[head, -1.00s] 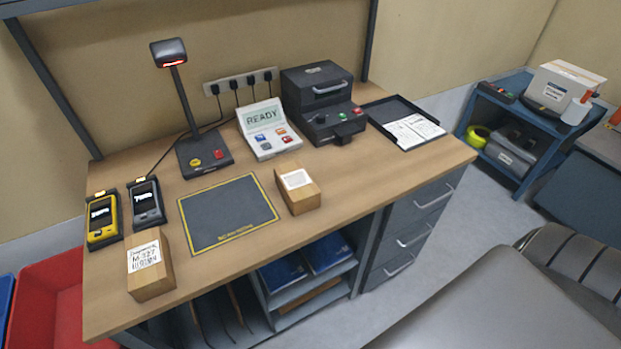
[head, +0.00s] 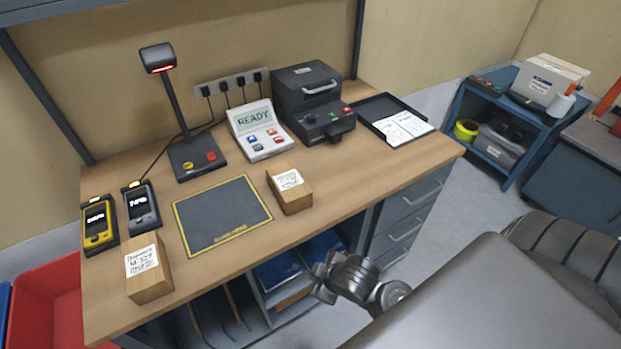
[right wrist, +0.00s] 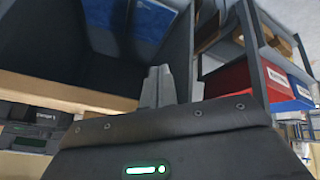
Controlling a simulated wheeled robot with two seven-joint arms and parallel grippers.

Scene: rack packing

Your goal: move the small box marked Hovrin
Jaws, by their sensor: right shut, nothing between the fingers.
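Two small wooden boxes with white labels stand on the workbench (head: 330,190). The left box (head: 151,284) carries several lines of print that seem to include "M-327". The right box (head: 294,199) has a label on top that is too small to read. I cannot read "Hovrin" on either box. My right gripper (right wrist: 158,88) shows in the right wrist view, its fingers together and empty, below the bench level near the shelves. In the head view a grey part of my arm shows in front of the bench. My left gripper is not in view.
A dark mat with a yellow border (head: 221,214) lies between the boxes. Two handheld devices, a scanner on a stand (head: 180,110), a "READY" terminal (head: 259,130), a dark machine (head: 313,100) and a black tray (head: 395,119) stand behind. A red bin (head: 45,300) is at left.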

